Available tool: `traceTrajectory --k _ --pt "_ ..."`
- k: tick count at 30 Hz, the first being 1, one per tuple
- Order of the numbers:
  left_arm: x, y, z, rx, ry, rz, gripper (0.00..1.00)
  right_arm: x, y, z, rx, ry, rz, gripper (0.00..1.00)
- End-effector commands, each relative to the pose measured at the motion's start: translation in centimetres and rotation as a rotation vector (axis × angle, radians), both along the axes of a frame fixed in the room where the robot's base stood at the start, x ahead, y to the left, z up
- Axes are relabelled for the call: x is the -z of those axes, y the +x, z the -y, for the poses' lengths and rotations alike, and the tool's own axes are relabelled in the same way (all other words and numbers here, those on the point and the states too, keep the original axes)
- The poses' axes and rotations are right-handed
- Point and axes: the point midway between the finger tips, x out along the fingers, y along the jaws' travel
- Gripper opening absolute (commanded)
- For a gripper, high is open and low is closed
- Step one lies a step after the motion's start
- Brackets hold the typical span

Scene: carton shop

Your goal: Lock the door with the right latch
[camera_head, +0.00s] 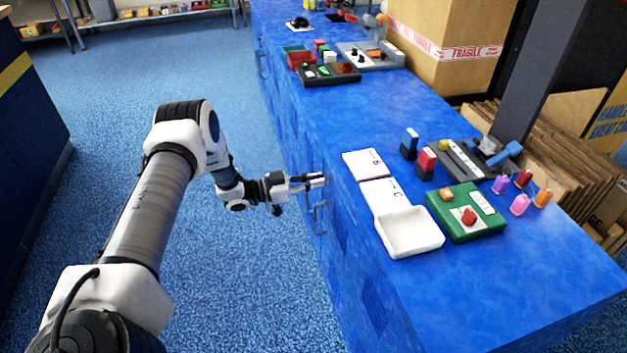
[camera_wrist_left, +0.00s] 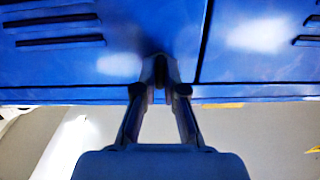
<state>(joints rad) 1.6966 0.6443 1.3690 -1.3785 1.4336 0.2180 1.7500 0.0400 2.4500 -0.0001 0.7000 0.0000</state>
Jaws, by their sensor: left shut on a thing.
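The blue cabinet (camera_head: 345,245) has doors on its front face. My left gripper (camera_head: 315,181) is at that face, just below the countertop edge and above a metal pull handle (camera_head: 320,218). In the left wrist view, my left gripper (camera_wrist_left: 160,75) has its fingers close together on a small latch at the blue door panel (camera_wrist_left: 100,65). The fingers hide most of the latch, so its position cannot be told. A dark vertical seam (camera_wrist_left: 203,40) between panels runs just right of the fingers. My right gripper is not in view.
On the countertop near the edge lie white cards (camera_head: 366,164) and a white tray (camera_head: 410,232). A green box with a red knob (camera_head: 466,212) stands to their right. Another handle (camera_head: 262,65) is farther back. The blue carpet (camera_head: 255,270) left of the cabinet is free.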

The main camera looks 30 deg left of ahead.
Motion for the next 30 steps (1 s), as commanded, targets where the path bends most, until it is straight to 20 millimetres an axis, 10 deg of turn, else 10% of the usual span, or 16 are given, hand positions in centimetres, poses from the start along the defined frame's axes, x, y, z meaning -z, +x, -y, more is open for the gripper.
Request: traceTrajectory --k 20,23,30 --pt "-0.19 0.15 0.10 0.001 -0.061 -0.048 0.00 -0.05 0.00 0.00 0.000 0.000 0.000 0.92" --pt "-0.20 0.16 0.11 0.001 -0.060 -0.048 0.34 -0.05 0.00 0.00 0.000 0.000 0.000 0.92" --pt "-0.11 0.08 0.05 0.001 -0.061 -0.049 0.34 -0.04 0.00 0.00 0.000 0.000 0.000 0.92"
